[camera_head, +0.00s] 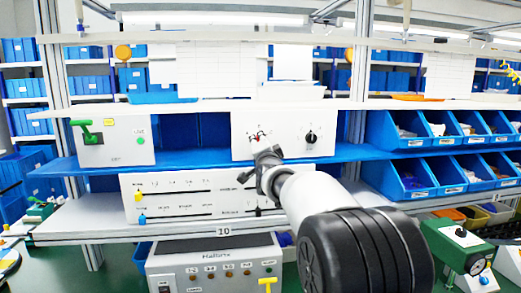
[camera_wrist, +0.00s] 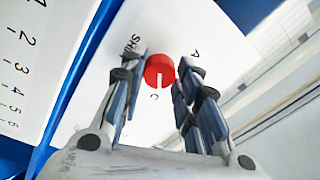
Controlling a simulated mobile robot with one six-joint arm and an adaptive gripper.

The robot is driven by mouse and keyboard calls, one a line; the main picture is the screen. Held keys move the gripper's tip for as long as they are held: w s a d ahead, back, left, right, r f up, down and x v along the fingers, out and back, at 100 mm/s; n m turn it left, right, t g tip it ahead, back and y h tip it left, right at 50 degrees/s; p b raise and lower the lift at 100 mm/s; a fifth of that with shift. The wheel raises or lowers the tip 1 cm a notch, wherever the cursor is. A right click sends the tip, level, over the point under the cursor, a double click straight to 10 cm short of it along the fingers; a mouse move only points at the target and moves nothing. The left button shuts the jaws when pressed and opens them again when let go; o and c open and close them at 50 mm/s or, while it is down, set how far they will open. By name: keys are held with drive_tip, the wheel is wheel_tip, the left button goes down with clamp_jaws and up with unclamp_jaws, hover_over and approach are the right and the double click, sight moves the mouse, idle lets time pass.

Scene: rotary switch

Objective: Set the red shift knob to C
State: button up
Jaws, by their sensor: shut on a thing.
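The red shift knob (camera_wrist: 159,68) is on a white panel, between the two fingers of my gripper (camera_wrist: 160,82) in the wrist view. Its white pointer line faces down in that view, toward the letter C printed just below it. The letter A is at the upper right, and the SHIFT label is at the upper left, partly behind a finger. Any other letter near the right finger is hidden. In the head view, my gripper (camera_head: 264,153) reaches the white panel box (camera_head: 288,121), and a little red of the knob shows just above it.
A black knob (camera_head: 310,137) is to the right on the same box. A box with a green lever (camera_head: 87,132) stands at the left. A slider panel (camera_head: 165,190) is below the shelf, and blue bins (camera_head: 400,180) are at the right.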

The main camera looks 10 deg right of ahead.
drive_tip(key=shift+m, duration=0.6)
drive_tip(key=shift+b, duration=0.3)
drive_tip(key=o, duration=1.1)
drive_tip(key=shift+c, duration=0.2)
drive_tip(key=shift+s, duration=0.15)
drive_tip(key=s, duration=1.1)
drive_tip(key=shift+s+a+f, duration=0.3)
drive_tip(key=shift+s+f, duration=0.05)
drive_tip(key=shift+f, duration=0.1)
